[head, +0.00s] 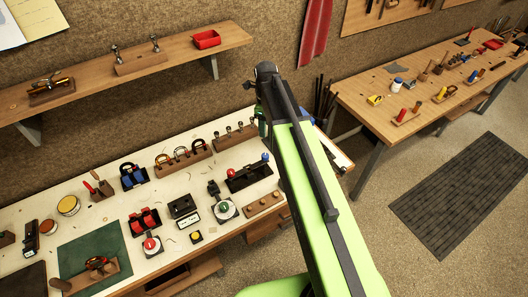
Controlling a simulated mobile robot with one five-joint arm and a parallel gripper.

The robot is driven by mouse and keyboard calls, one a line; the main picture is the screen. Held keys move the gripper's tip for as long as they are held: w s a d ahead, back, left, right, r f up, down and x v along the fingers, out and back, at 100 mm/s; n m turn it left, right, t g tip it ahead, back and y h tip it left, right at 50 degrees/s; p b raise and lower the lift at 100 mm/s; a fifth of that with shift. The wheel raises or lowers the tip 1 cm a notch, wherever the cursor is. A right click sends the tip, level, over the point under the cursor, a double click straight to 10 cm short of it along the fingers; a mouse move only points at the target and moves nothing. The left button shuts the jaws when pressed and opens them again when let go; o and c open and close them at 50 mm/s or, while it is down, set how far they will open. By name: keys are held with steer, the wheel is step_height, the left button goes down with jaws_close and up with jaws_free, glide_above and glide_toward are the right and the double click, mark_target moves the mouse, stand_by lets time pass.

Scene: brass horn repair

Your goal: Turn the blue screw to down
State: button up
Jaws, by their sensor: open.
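No thing in the head view can be clearly made out as a blue screw. A small blue round knob (265,157) stands at the right end of a black holder (250,179) on the pale bench, with a red knob (231,171) at the holder's left. Whether the blue knob is the screw, and which way it points, I cannot tell. My green arm reaches up past the bench's right end, just right of this holder. My gripper's fingers do not show; they are hidden behind or beyond the arm.
The pale bench (112,221) is crowded with fixtures, including a red dial (150,244) and a green-ringed dial (226,209). A wooden shelf (200,50) hangs above. Another wooden bench (359,91) stands at the right. The floor around the dark mat (460,193) is clear.

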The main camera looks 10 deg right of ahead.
mark_target(265, 156)
step_height(265, 156, down, 17)
steer(key=b, duration=1.7)
steer(key=shift+f, duration=0.2)
steer(key=shift+r, duration=0.1)
steer(key=c, duration=1.1)
steer(key=shift+a, duration=0.15)
jaws_close()
